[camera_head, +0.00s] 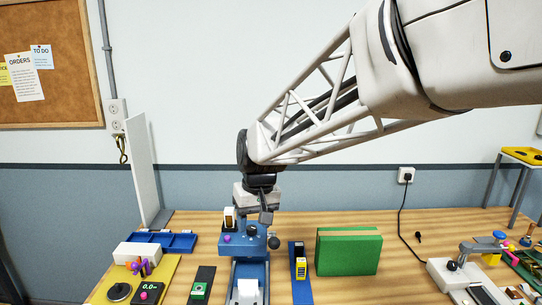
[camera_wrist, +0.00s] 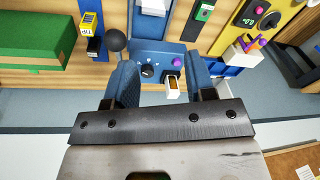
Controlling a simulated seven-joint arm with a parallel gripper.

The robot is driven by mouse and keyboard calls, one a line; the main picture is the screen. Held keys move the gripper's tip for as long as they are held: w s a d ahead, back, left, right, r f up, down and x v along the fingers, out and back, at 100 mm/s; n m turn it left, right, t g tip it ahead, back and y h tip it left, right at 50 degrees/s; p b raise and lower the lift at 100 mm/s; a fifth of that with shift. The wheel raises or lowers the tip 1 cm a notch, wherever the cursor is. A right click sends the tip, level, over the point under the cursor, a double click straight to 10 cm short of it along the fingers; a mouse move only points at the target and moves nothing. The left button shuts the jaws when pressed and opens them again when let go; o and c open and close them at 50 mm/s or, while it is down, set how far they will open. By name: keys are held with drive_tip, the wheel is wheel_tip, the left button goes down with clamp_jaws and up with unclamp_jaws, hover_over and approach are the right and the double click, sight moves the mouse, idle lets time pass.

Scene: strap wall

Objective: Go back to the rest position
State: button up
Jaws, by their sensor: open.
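My gripper (camera_head: 262,206) hangs from my arm above the back of the blue machine (camera_head: 243,248) in the head view. In the wrist view its two blue-padded fingers (camera_wrist: 162,78) stand wide apart with nothing held between them. The blue machine (camera_wrist: 160,58) shows beyond and between the fingers, with a dark knob and a purple button. A small white and brown piece (camera_wrist: 173,86) sits at its edge, and shows at the machine's upper left in the head view (camera_head: 229,217). I cannot tell the exact gap between fingers and machine.
A green block (camera_head: 348,252) stands right of the machine, beside a blue strip with a yellow and black item (camera_head: 301,267). A black ball-ended lever (camera_head: 273,242) sticks out near my gripper. A blue tray (camera_head: 180,243) lies left; a white panel (camera_head: 143,170) stands behind it.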

drive_tip(key=s+d+f+m+t+h, duration=0.1)
drive_tip(key=s+d+f+m, duration=0.2)
drive_tip(key=s+d, duration=1.9)
drive_tip(key=s+m, duration=0.1)
drive_tip(key=s, duration=0.1)
drive_tip(key=shift+s+d+m+t+h, duration=0.3)
drive_tip(key=shift+s+m+t, duration=0.1)
